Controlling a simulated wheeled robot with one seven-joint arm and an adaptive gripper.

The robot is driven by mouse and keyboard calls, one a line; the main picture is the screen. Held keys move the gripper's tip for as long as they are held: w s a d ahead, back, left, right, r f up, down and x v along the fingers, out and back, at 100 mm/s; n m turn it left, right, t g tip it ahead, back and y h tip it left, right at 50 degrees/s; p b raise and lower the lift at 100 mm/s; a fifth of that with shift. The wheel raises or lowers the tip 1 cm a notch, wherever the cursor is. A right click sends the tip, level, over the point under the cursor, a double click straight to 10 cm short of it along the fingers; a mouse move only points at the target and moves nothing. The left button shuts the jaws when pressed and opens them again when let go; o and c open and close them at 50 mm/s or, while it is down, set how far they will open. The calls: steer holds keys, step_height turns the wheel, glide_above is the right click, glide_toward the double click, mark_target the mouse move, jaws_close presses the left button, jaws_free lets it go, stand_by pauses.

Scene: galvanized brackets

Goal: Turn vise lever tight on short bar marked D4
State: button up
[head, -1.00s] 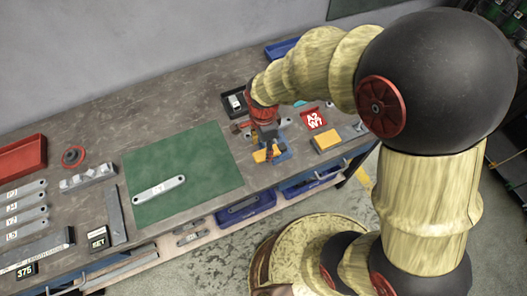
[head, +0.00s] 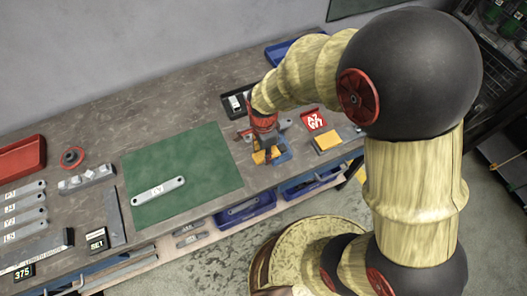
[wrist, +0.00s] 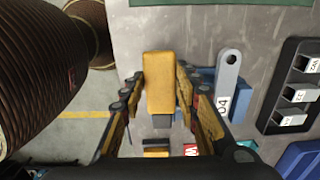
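The blue vise (head: 283,153) stands near the table's front edge, largely covered by my gripper in the head view. In the wrist view, a little of its blue body (wrist: 207,77) shows right of my fingers. The grey short bar marked D4 (wrist: 227,88) lies there, its holed end pointing up in the picture. A yellow block-like part, apparently the vise lever's grip (wrist: 159,82), sits between my fingers. My gripper (wrist: 158,92) is open around it, with a visible gap on the left side. The lever's joint to the vise is hidden.
A black tray with labelled pieces (wrist: 297,92) lies behind the vise. A yellow block (head: 327,141) and a red marked card (head: 313,119) lie right of it. The green mat (head: 205,170) with a bar on it lies left. Blue bins (head: 245,206) sit below the front edge.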

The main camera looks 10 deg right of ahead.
steer(key=c, duration=0.6)
jaws_close()
